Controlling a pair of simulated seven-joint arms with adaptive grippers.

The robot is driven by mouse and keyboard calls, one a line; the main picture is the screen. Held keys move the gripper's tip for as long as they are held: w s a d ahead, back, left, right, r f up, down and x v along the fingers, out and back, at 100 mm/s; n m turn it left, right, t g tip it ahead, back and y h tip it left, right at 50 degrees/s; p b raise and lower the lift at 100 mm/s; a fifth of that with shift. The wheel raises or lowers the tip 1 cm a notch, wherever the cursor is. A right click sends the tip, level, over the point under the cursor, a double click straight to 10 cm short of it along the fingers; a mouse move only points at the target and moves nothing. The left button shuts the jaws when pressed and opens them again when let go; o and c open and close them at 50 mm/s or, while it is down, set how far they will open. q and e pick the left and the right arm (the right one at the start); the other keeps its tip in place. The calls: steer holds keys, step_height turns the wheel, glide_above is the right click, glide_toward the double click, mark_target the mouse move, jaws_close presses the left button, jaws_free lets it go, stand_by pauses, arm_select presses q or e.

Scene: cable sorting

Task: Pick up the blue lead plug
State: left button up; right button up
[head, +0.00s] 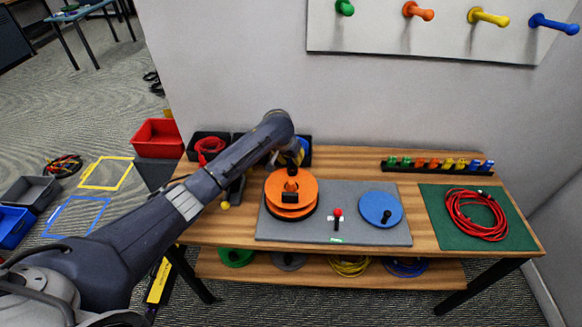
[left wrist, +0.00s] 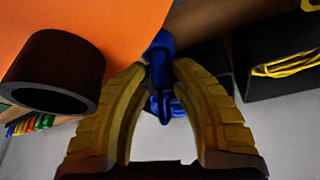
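The blue lead plug (left wrist: 160,48) shows in the left wrist view, between the fingertips of my left gripper (left wrist: 160,66). The yellowish fingers close in on it from both sides and no clear gap shows. Blue cable (left wrist: 176,106) lies behind it by a black bin. In the head view my left gripper (head: 292,158) is over the back of the table, at the black bins behind the orange spool. A bit of blue (head: 303,146) shows beside it; my wrist hides most of that bin. My right gripper is in neither view.
The orange spool (head: 305,187) stands close in front of my left gripper. A grey mat (head: 350,229) also holds a blue disc (head: 381,208). A red cable coil (head: 477,213) lies on a green mat (head: 520,236). A rack of coloured plugs (head: 437,167) stands at the back.

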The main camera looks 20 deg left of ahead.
arm_select(q)
steer(key=shift+c, duration=0.4)
jaws_close()
steer(key=shift+r, duration=0.1)
step_height(320, 180, up, 20)
stand_by(0.8)
